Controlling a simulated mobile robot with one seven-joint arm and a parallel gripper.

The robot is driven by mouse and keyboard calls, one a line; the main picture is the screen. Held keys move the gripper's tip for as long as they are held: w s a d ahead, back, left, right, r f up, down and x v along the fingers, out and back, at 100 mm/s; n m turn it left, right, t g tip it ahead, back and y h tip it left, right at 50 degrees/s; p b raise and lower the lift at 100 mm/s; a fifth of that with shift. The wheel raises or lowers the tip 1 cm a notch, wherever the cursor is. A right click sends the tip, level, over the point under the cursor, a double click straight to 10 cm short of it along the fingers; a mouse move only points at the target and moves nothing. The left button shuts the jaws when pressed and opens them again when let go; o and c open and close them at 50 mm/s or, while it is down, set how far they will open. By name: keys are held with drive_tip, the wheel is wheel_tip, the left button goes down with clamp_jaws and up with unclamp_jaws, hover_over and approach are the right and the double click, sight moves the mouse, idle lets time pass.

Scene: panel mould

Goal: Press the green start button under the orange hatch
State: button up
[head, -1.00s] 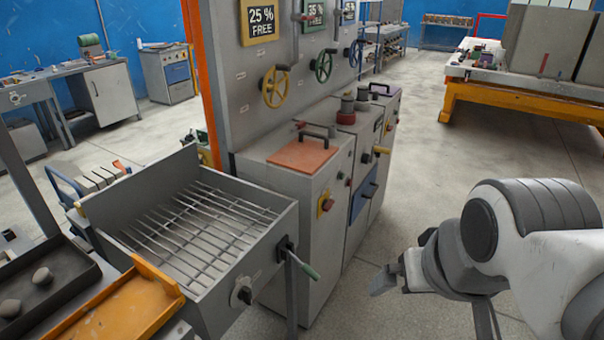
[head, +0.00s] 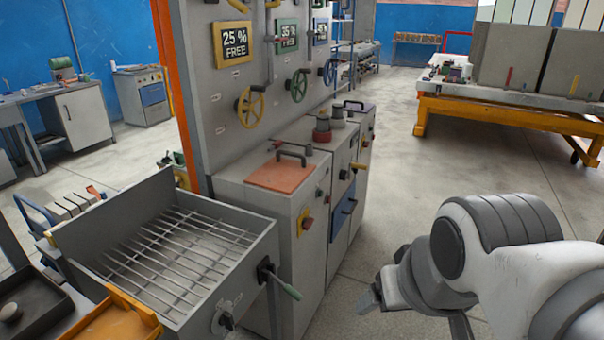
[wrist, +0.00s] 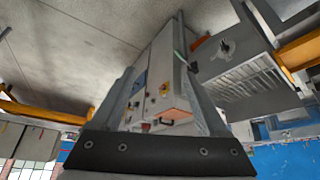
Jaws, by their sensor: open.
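The orange hatch (head: 281,174) lies closed on top of the near grey cabinet (head: 262,212), with a dark bar handle (head: 294,153) at its back edge. The green start button is not visible; whatever is beneath the hatch is hidden. My gripper (head: 370,299) hangs in the air to the right of the cabinet, apart from it and lower than the hatch in the picture. In the wrist view its two fingers are spread, with nothing between them in grip, and the hatch (wrist: 174,115) shows upside down beyond them.
A red knob on a yellow plate (head: 306,222) sits on the cabinet's side. A grill tray (head: 175,255) with a protruding green-handled lever (head: 285,285) stands at the left. Handwheels (head: 250,106) line the panel behind. Open floor lies right of the cabinets.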

clamp_jaws()
idle(1.4)
